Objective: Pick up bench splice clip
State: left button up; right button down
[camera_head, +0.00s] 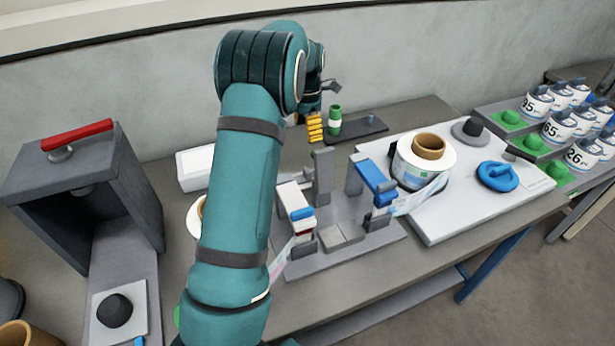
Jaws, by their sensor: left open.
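My left gripper (324,92) is open, small and partly hidden behind my teal arm. It is over the back of the bench, near a dark tray (358,131). A green cylinder (335,121) stands at the tray's left end, beside a yellow ribbed piece (315,128) just below the gripper. I cannot tell which piece is the bench splice clip. The grey splicing fixture (345,235) carries a blue bar (376,181) and a small blue-topped part (301,214). My right gripper is out of view.
A label reel (424,160) and a blue ring-shaped piece (497,177) are on a white board (463,215) at right. A grey box with a red handle (77,136) stands at left. My arm hides the bench's left middle.

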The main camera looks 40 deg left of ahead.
aim_at(308, 169)
pick_arm(q)
jog(key=f+b, duration=0.1)
jog(key=f, duration=0.2)
jog(key=f+b, duration=0.1)
jog(key=f, duration=0.3)
jog(key=f+b, duration=0.1)
jog(key=f, duration=0.2)
jog(key=shift+s+d+f+b, duration=0.35)
jog(key=shift+s+f, duration=0.05)
jog(key=shift+f+b, duration=0.75)
jog(key=shift+f, duration=1.95)
jog(key=c, duration=1.2)
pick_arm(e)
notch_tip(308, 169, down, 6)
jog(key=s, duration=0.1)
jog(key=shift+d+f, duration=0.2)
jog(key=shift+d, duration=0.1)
